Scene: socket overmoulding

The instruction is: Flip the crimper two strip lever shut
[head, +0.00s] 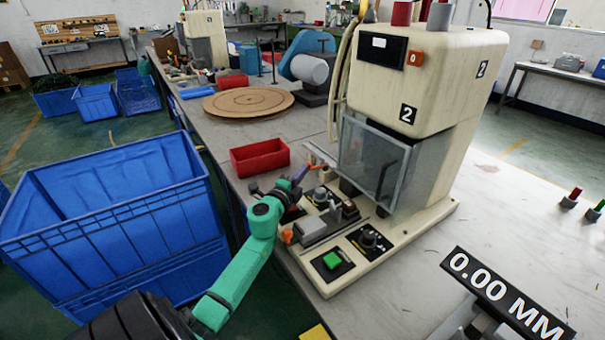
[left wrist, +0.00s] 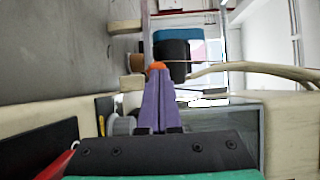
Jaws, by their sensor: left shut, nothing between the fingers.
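The crimper two (head: 425,80) is a cream machine marked 2, with a clear guard (head: 375,165) and a base carrying knobs, a grey block and a green button (head: 331,261). My left gripper (head: 312,170) reaches over the left side of this base, its purple fingers shut with orange at the tips. It also shows in the left wrist view (left wrist: 157,68), fingers together, nothing visible between them. A small orange part (head: 287,236) sits at the base's left edge beside my arm. I cannot tell which part is the strip lever, or whether my fingers touch it. My right gripper is out of view.
A red bin (head: 260,158) stands just behind my left gripper, and a round wooden board (head: 248,103) lies farther back. Blue crates (head: 110,230) stand left of the bench. A 0.00 MM display (head: 505,295) is at the front right. The bench right of the crimper is mostly clear.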

